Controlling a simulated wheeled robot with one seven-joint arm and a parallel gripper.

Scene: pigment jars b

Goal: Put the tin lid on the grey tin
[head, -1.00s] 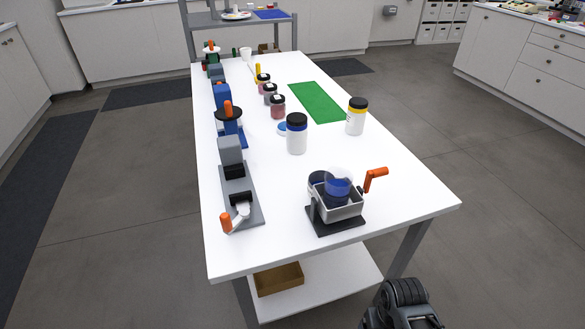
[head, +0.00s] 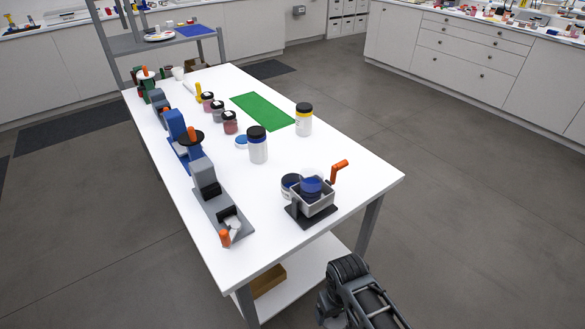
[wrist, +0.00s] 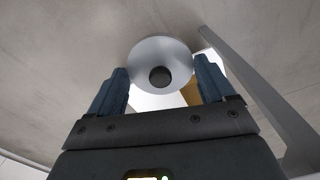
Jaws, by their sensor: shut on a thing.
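In the wrist view, my gripper (wrist: 162,76) is shut on the tin lid (wrist: 160,52), a pale silver disc with a round black knob. The lid sits between the two blue fingers, with floor and part of a table behind it. In the head view, dark links of my arm show at the bottom, but I cannot make out the gripper or the lid there.
The white table (head: 290,240) carries a grey mill (head: 318,203) with an orange crank, a white jar (head: 258,150) with a dark lid, a yellow-banded jar (head: 304,121), a green mat (head: 262,111) and presses along its left edge. A counter (head: 480,40) stands far right. Floor between is clear.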

